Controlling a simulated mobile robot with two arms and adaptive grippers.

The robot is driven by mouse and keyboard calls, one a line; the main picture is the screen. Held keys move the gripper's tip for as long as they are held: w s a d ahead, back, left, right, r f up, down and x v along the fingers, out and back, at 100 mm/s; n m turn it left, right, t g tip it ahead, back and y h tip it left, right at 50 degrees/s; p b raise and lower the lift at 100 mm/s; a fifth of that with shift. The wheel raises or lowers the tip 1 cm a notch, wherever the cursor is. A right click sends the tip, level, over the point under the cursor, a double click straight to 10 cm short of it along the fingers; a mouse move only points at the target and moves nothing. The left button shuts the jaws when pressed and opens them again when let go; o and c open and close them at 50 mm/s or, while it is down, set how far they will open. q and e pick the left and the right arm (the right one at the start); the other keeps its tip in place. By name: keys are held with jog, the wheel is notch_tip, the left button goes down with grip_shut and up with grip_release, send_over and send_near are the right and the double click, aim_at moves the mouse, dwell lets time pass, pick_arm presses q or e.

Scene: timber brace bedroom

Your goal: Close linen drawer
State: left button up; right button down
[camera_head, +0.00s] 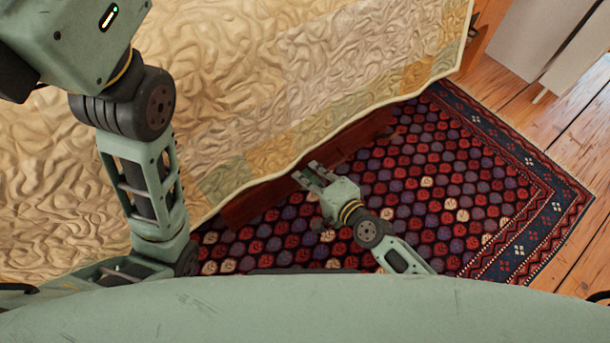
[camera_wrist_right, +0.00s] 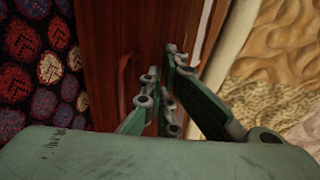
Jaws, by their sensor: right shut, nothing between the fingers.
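The linen drawer (camera_head: 250,204) shows as a red-brown wooden front low beside the bed, partly covered by the overhanging quilt. In the right wrist view its wooden face (camera_wrist_right: 105,35) runs up the middle, with a curved piece like a handle near the fingers. How far the drawer stands out is hard to tell. My right gripper (camera_head: 308,177) is shut and empty at the middle of the wooden front; its fingers (camera_wrist_right: 164,88) also show in the wrist view. I cannot tell whether they touch the wood. My left arm is raised over the bed; its fingers are out of view.
The bed's beige patchwork quilt (camera_head: 330,60) fills the upper left and hangs over the edge. A red and blue patterned rug (camera_head: 440,185) lies in front of the drawer, clear on the right. Beyond it are floorboards (camera_head: 510,100) and pale furniture (camera_head: 540,40) at the top right.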

aim_at(300, 163)
jog(key=shift+w+a, duration=0.25)
jog(key=shift+w, duration=0.1)
jog(key=w+a, duration=0.1)
jog(key=w, duration=0.1)
jog(key=w+a, duration=0.2)
jog(key=shift+w, duration=0.15)
dwell(0.4)
